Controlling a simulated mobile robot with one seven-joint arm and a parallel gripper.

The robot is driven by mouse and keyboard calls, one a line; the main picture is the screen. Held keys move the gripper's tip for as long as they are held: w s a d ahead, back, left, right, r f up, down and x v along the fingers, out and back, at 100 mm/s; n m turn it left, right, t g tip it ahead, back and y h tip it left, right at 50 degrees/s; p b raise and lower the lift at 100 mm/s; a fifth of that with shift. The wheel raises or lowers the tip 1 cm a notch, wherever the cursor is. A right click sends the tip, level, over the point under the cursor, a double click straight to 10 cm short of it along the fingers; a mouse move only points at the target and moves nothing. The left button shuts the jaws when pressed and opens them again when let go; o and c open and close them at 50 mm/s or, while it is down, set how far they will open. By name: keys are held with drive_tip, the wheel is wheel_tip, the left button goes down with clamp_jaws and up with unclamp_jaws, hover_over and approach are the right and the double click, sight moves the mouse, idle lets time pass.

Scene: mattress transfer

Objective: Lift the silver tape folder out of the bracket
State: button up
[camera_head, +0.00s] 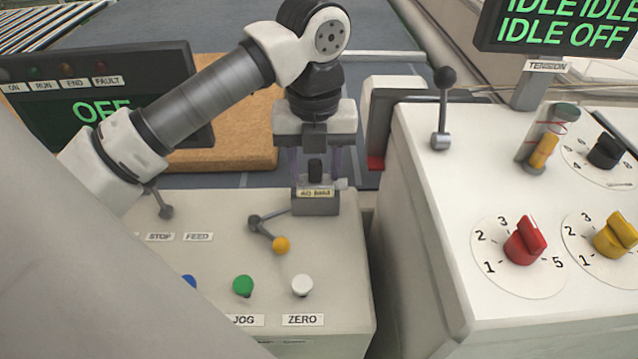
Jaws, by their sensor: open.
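A silver-grey block with a black knob on top, which looks like the tape folder (316,206), sits at the back right edge of the left cabinet's top. A small yellowish label is on its front, too small to read surely. A small pale piece sticks out at its right. I cannot tell the bracket apart from the block. My gripper (316,172) points down right above it. Its fingers are open, one on each side of the black knob. Whether they touch it I cannot tell.
The left cabinet top (345,270) carries a lever with an orange ball (280,245), a green button (243,286) and a white button (302,286). The right cabinet (430,190) stands close by, with a black-knobbed lever (443,105) and dials. A display (100,95) stands at left.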

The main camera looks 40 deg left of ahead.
clamp_jaws()
drive_tip(key=shift+r, duration=0.1)
wheel_tip(320, 180, up, 18)
drive_tip(key=p, duration=1)
